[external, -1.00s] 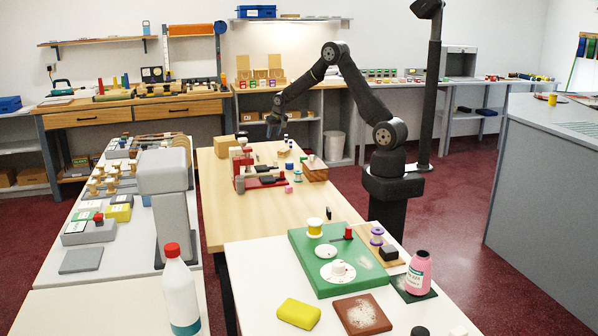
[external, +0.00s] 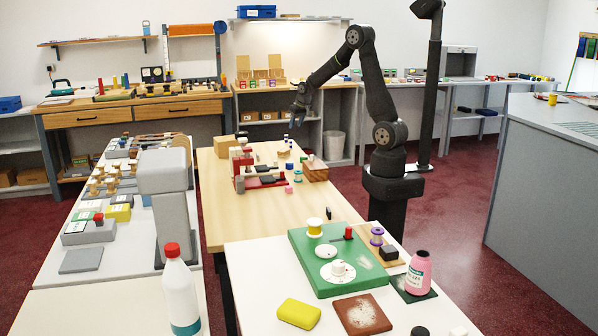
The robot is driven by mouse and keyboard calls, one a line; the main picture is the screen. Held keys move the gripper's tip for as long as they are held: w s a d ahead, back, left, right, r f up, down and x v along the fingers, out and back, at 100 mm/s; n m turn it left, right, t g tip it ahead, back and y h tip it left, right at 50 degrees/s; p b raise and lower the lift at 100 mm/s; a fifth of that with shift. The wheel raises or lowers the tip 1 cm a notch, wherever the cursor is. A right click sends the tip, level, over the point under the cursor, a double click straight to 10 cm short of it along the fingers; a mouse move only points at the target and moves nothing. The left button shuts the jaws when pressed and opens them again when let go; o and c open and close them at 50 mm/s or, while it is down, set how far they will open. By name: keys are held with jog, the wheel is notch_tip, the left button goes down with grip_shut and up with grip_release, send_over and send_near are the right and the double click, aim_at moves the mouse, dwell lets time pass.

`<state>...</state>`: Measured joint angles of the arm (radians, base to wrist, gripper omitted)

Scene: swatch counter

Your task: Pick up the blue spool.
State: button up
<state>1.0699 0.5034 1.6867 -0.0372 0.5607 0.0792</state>
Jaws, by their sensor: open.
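A small blue item that looks like the blue spool (external: 289,166) stands on the far wooden table, close to a teal spool (external: 298,175). It is too small here to make out its form well. My gripper (external: 296,121) is open and hangs in the air over the far end of that table, fingers down. It looks empty and apart from the blue item.
On the wooden table (external: 240,217), a red and grey device (external: 240,165) and a brown block (external: 315,171) stand near the spools. The nearer white table holds a green board (external: 300,255) and a pink bottle (external: 419,273). The wooden table's front part is clear.

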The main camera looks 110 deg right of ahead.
aim_at(291, 141)
jog(key=x, duration=1.1)
jog(key=shift+d+f, duration=0.3)
jog(key=shift+f, duration=0.05)
grip_shut()
